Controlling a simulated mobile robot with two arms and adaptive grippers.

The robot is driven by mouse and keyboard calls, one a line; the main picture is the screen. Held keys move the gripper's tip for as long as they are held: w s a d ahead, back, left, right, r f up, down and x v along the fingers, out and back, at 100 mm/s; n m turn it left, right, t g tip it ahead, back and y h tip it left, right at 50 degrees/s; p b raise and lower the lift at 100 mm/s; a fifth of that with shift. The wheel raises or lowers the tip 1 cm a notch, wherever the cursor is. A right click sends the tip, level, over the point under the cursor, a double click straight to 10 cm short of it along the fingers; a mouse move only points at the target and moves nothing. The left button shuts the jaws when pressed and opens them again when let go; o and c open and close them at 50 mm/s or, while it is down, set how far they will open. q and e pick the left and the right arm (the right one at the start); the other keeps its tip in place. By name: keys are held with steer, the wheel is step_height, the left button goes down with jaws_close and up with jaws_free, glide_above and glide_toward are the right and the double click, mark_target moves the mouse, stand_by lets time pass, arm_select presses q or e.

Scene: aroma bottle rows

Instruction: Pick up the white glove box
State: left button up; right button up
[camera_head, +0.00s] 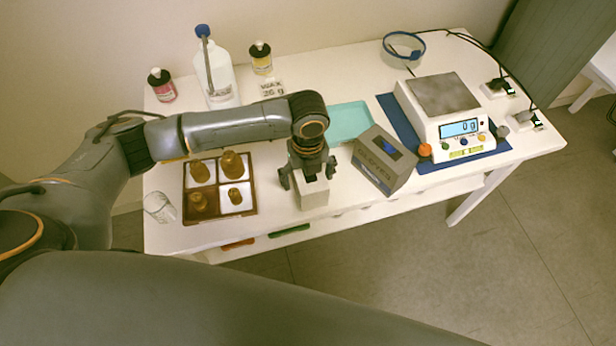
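The small white glove box (313,198) stands near the front edge of the table, in the middle of the head view. My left gripper (309,176) points down right over it, with its fingers spread to either side of the box's upper part. The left gripper looks open, and I see no clear contact with the box. The gripper hides part of the box's top. My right gripper is not in view.
A grey box with a blue top opening (384,163) stands close on the right, beside a teal tray (349,118). A brown tray (221,216) with several brown bottles is on the left. A scale (447,110), a glass (159,207) and a wash bottle (214,78) also stand on the table.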

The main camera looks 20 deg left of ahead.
arm_select(q)
steer(key=c, duration=1.3)
steer(key=shift+r, duration=0.1)
